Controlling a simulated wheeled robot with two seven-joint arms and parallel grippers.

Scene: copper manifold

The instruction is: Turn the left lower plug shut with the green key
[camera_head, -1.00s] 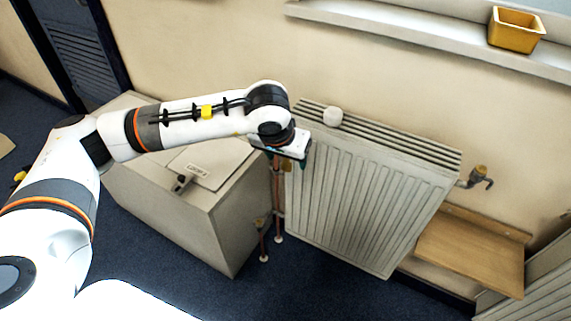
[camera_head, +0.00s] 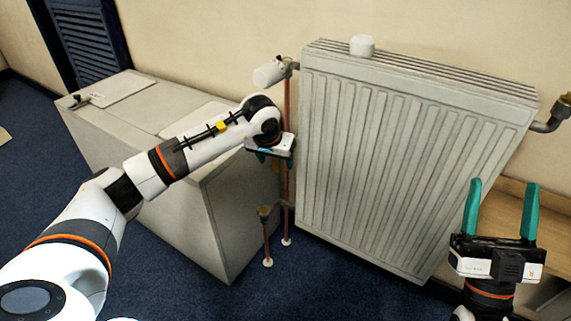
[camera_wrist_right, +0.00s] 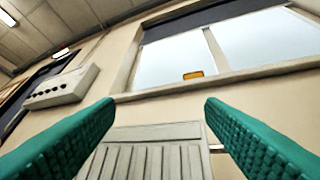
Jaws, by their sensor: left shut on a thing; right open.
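My left gripper (camera_head: 272,155) is low beside the copper pipe (camera_head: 287,120), at the radiator's left edge. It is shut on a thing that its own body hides. I cannot make out the green key in any view. Below the gripper, a small brass fitting (camera_head: 265,211) sits by the pipes near the radiator's lower left corner. I cannot tell whether it is the left lower plug. My right gripper (camera_head: 501,212) is open and empty in front of the radiator's right side. Its teal fingers show spread in the right wrist view (camera_wrist_right: 158,135).
The white radiator (camera_head: 400,160) fills the middle, with a white round thing (camera_head: 362,45) on top. A white valve head (camera_head: 268,73) is at its upper left. A pale cabinet (camera_head: 150,150) stands left of the pipes. A wooden shelf (camera_head: 510,225) is behind my right gripper.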

